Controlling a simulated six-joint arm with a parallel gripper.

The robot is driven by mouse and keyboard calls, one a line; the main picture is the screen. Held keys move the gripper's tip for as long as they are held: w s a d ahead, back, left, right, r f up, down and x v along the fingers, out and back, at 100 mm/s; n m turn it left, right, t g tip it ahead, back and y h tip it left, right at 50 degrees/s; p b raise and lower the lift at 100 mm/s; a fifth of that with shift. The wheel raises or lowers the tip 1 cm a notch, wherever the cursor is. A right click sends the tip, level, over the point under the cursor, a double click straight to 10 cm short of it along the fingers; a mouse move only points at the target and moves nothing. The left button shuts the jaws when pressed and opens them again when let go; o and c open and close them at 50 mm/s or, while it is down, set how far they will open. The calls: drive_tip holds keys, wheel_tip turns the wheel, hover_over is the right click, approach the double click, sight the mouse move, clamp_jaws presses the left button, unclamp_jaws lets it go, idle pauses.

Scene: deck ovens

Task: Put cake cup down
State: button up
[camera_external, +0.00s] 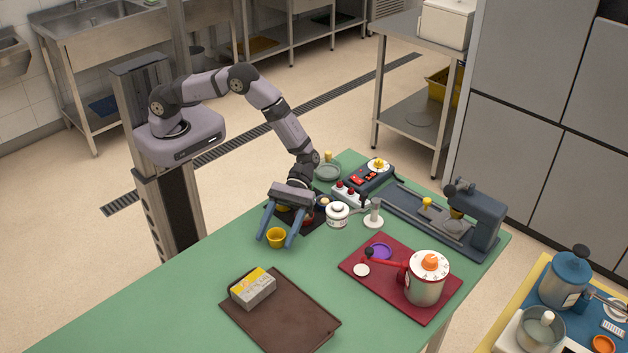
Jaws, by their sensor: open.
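The cake cup appears to be the small yellow cup (276,238), which stands upright on the green table near its back left edge. My gripper (276,242) points down over it. Its two blue fingers are spread apart, one to the left of the cup and one to the right. I cannot tell whether either finger touches the cup. Another yellow object is partly hidden behind the gripper's body, on a dark mat (313,225).
A brown tray (290,327) with a yellow and grey box (253,288) lies at the front. A red tray (440,305) carries a red-and-white pot (425,284). A white jar (337,214) stands right of my gripper. The green table (180,300) is clear at the left.

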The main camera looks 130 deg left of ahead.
drive_tip(key=b+v, duration=0.3)
drive_tip(key=v, duration=0.9)
drive_tip(key=shift+s+f, duration=0.1)
drive_tip(key=s+d+m, duration=0.1)
drive_tip(key=s+d+m+g+y, duration=0.1)
drive_tip(key=d, duration=0.1)
drive_tip(key=s+d+m+g, duration=0.1)
drive_tip(key=d, duration=0.1)
drive_tip(key=shift+s, duration=0.1)
drive_tip(key=s+d+m+g+y, duration=0.1)
drive_tip(key=s, duration=0.1)
drive_tip(key=s+d+m+g+y, duration=0.1)
drive_tip(key=d, duration=0.1)
drive_tip(key=s+d+m+g+y, duration=0.1)
drive_tip(key=s+m, duration=0.1)
drive_tip(key=shift+s+d+f, duration=0.15)
drive_tip(key=shift+s+d, duration=0.05)
drive_tip(key=shift+s, duration=0.2)
drive_tip(key=s+m+y, duration=0.8)
drive_tip(key=s+m, duration=0.7)
drive_tip(key=shift+d+f, duration=0.35)
drive_tip(key=shift+d, duration=0.1)
drive_tip(key=shift+s, duration=0.1)
